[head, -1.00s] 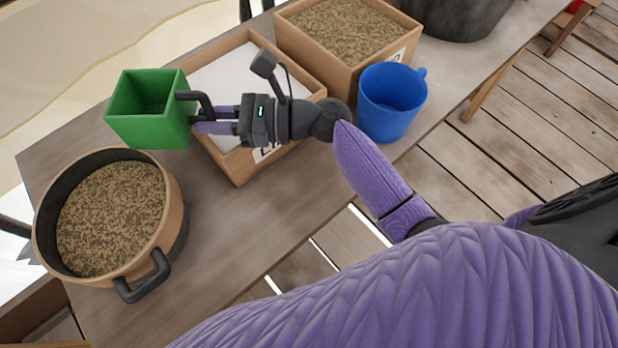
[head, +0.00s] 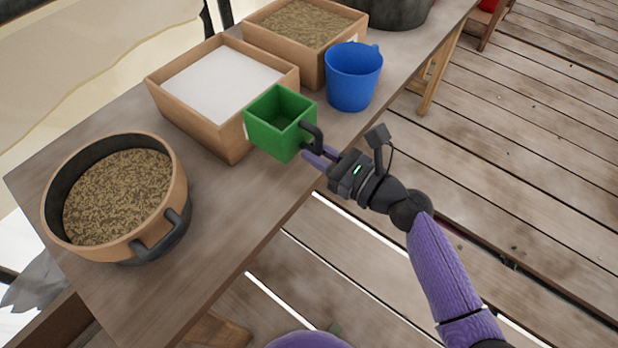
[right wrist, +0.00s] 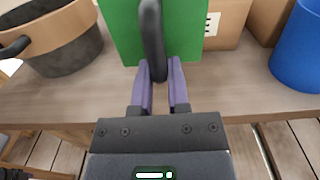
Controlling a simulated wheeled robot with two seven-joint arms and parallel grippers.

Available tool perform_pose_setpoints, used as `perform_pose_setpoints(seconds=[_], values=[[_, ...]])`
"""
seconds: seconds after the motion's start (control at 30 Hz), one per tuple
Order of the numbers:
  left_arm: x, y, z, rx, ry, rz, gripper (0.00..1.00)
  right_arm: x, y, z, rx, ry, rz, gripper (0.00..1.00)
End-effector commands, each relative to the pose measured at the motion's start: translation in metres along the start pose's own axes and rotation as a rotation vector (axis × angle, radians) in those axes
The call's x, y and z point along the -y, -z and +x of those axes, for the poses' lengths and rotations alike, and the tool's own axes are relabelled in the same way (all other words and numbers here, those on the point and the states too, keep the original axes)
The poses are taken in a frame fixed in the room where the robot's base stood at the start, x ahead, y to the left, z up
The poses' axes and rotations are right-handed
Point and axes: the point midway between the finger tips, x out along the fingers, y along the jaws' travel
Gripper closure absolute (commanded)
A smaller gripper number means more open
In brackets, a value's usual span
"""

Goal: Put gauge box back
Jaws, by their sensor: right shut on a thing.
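The gauge box is an open-topped green box (head: 268,139) with a dark handle, in the middle of the head view. It appears upright and empty near the table's front edge, in front of the box with the white bottom. I cannot tell whether its base touches the table. My right gripper (head: 314,154) is shut on the handle from the front right. In the right wrist view the green box (right wrist: 126,35) is straight ahead, with its handle between the purple fingers (right wrist: 161,72).
A wooden box with a white inside (head: 238,148) stands behind the green box. A grain-filled box (head: 325,62) and a blue cup (head: 353,84) stand to the right. A round grain-filled pot (head: 178,190) is at the left. The table (head: 225,215) is bare between pot and green box.

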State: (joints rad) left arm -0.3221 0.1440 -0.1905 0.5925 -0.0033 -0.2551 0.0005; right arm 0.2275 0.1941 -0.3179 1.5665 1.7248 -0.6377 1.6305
Motion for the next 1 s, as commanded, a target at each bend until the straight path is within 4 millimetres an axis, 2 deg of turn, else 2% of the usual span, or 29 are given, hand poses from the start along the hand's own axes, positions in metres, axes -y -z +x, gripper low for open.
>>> perform_pose_setpoints(seconds=[0.03, 0.1, 0.27, 0.4, 0.6, 0.73, 0.77, 0.9, 1.0], values=[[-0.002, -0.003, 0.019, 0.017, -0.002, 0.0, 0.41, -0.001, 0.027, 0.0, -0.005, 0.001, 0.008, 1.0], [-0.002, -0.004, 0.029, 0.029, -0.002, -0.002, 0.41, -0.001, 0.042, 0.0, -0.005, 0.001, 0.008, 1.0], [-0.001, -0.001, 0.043, 0.036, -0.001, -0.004, 0.41, -0.002, 0.061, 0.0, -0.002, 0.0, 0.006, 1.0], [-0.002, -0.001, 0.061, 0.046, -0.002, -0.003, 0.41, -0.002, 0.088, 0.0, -0.004, 0.0, 0.007, 1.0], [-0.002, -0.001, 0.056, 0.044, -0.001, -0.004, 0.41, -0.002, 0.083, 0.0, -0.001, 0.0, 0.002, 1.0], [-0.002, -0.004, 0.059, 0.049, -0.002, -0.003, 0.41, -0.002, 0.087, 0.0, -0.001, 0.0, 0.002, 1.0], [-0.003, -0.004, 0.059, 0.049, -0.002, -0.003, 0.41, -0.002, 0.086, 0.0, -0.002, 0.0, 0.002, 0.76], [-0.003, -0.006, 0.058, 0.052, -0.003, -0.003, 0.41, -0.002, 0.086, 0.0, -0.002, 0.0, 0.002, 0.46], [-0.004, -0.009, 0.058, 0.056, -0.004, -0.002, 0.41, -0.002, 0.086, 0.0, -0.002, 0.0, 0.002, 0.45]])
